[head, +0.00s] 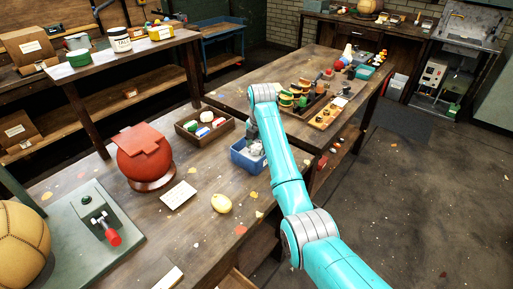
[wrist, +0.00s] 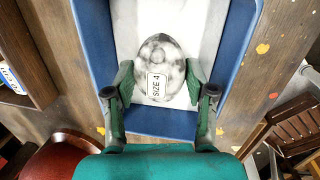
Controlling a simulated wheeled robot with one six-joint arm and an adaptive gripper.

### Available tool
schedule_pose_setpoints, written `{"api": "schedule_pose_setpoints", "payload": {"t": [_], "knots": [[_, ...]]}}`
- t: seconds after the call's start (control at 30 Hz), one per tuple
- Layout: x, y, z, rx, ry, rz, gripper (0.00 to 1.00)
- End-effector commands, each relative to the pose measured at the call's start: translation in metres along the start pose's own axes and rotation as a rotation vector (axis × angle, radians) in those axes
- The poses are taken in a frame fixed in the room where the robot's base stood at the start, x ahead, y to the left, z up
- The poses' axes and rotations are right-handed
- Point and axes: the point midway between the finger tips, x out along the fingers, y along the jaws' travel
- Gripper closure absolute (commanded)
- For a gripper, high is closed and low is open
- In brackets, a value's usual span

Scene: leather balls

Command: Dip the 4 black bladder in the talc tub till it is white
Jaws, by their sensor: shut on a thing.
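The talc tub (head: 240,161) is a blue open box on the near bench, and its blue wall (wrist: 160,123) frames the wrist view with white powder inside. The bladder (wrist: 160,52) is rounded, mostly white with grey and dark smudges, and carries a "SIZE 4" label. My gripper (wrist: 158,82) is down in the tub with its green fingers shut on the bladder's two sides. In the head view my gripper (head: 256,147) is over the tub, and the bladder is hard to make out there.
A red ball (head: 143,163) on a round stand and a wooden tray (head: 190,134) of coloured items are left of the tub. A tan stitched ball (head: 20,245) stands far left.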

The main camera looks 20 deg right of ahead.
Motion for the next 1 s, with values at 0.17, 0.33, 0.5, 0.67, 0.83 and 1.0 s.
{"api": "schedule_pose_setpoints", "payload": {"t": [0.17,0.33,0.5,0.67,0.83,1.0], "knots": [[-0.012,0.002,0.001,0.0,-0.001,0.001,0.81],[-0.021,0.003,0.002,0.0,-0.001,0.001,0.81],[-0.031,0.005,0.003,0.0,0.0,0.0,0.81],[-0.041,0.007,0.004,0.0,-0.001,0.002,0.81],[-0.051,0.008,0.005,0.0,-0.001,0.001,0.81],[-0.061,0.009,0.006,0.0,-0.001,0.001,0.81]]}}
